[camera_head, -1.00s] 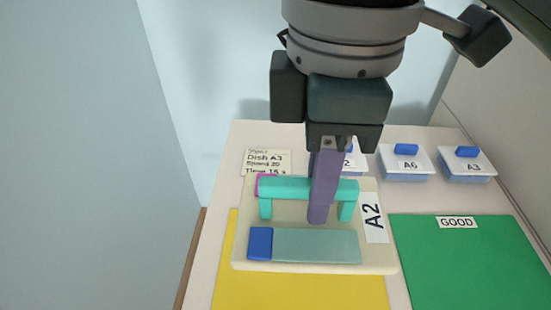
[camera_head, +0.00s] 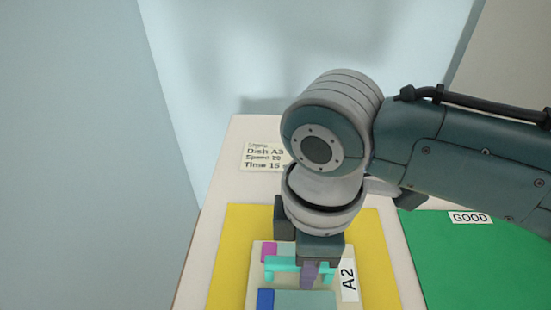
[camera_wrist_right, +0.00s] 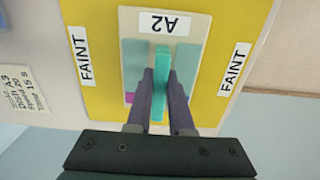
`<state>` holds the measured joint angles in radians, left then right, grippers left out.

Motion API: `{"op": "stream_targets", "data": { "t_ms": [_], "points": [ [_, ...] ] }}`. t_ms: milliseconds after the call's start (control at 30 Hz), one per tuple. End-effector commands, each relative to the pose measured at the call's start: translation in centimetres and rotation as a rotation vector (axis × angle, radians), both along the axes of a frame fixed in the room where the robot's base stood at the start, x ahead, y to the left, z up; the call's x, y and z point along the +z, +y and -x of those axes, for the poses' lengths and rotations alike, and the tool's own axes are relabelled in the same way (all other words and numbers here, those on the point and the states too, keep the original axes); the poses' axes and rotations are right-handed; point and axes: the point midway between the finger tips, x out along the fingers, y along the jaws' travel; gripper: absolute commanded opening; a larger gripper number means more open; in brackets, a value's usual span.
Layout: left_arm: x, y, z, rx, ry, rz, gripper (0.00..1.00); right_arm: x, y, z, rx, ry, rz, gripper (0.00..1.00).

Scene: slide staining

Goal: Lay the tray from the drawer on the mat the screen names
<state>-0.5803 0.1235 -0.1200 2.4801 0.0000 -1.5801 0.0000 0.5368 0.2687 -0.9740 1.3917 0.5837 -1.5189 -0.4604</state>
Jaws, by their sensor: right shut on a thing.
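The cream tray (camera_head: 254,281) carries an A2 label, a turquoise handle (camera_head: 283,264) and slides, one with a blue end. My right gripper (camera_head: 309,275) is shut on the handle from above. The tray is over the yellow mat (camera_head: 377,255), level as far as I can tell; whether it touches the mat cannot be told. In the wrist view, the tray (camera_wrist_right: 130,28) lies between two FAINT labels on the yellow mat (camera_wrist_right: 105,40). The green mat (camera_head: 450,265), labelled GOOD, is to the right. No screen shows. My left gripper is not in view.
My right arm hides the back right of the table. The green mat's visible part is bare.

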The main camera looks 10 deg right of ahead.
Motion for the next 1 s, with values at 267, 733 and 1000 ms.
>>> {"op": "stream_targets", "data": {
  "t_ms": [267, 733, 1000],
  "points": [
    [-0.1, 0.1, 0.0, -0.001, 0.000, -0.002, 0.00, -0.2, 0.0, 0.0, 0.000, 0.000, 0.000, 0.00],
    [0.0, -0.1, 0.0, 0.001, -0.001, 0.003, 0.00, -0.2, 0.0, 0.0, 0.000, 0.000, 0.000, 0.50],
    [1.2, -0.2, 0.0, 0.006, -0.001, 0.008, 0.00, 2.7, 0.0, -0.1, 0.001, -0.003, -0.001, 0.50]
  ]
}}
